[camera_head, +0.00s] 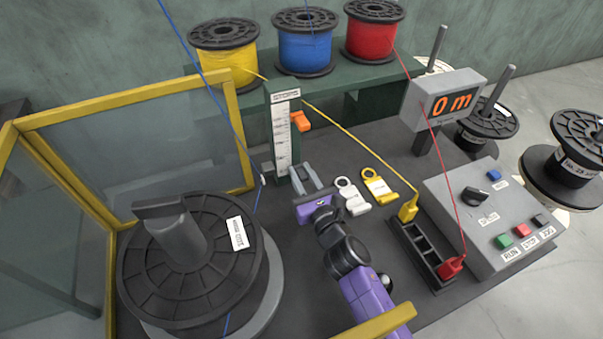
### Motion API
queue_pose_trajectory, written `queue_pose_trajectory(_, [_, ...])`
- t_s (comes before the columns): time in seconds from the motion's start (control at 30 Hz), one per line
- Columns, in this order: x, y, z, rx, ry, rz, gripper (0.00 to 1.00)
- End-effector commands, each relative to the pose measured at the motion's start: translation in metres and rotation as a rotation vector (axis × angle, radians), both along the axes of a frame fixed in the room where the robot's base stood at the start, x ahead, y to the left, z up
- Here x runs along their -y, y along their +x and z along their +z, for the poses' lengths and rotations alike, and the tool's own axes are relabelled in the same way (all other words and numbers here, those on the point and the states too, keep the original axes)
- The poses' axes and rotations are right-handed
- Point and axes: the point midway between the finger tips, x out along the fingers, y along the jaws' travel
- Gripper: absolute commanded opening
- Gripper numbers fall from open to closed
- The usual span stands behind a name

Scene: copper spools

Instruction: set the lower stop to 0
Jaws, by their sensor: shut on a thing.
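The upright white scale (283,140) is fixed to a dark green post (296,155) near the middle of the bench. An orange stop (300,121) sticks out to the right from the upper half of the post. My gripper (303,174) is at the right side of the post's lower end, well below the orange stop. Its grey fingers are shut on a small part there, likely the lower stop. The fingers hide that part, and its exact reading on the scale cannot be made out.
A blue wire runs past a small grey guide (266,169) left of the scale, near the large black spool (190,260). White (352,196) and yellow (379,186) tags lie right of my gripper. The display (453,104) reads 0 m above the control box (490,215). A yellow-framed guard (130,95) stands left.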

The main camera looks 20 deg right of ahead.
Motion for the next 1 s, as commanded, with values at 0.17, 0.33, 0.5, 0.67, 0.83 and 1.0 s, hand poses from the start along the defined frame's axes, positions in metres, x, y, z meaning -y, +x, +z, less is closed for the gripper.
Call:
queue_pose_trajectory(0.17, [0.01, -0.001, -0.008, -0.009, -0.002, -0.019, 0.0])
queue_pose_trajectory(0.33, [0.01, -0.001, -0.009, -0.011, -0.001, -0.019, 0.0])
queue_pose_trajectory(0.5, [0.008, -0.001, -0.009, -0.01, -0.001, -0.016, 0.44])
queue_pose_trajectory(0.67, [0.005, -0.001, -0.007, -0.006, -0.001, -0.01, 0.44])
queue_pose_trajectory(0.83, [0.004, -0.005, -0.006, -0.005, -0.001, -0.007, 0.44])
queue_pose_trajectory(1.0, [0.004, -0.026, -0.006, -0.006, 0.0, -0.008, 0.44])
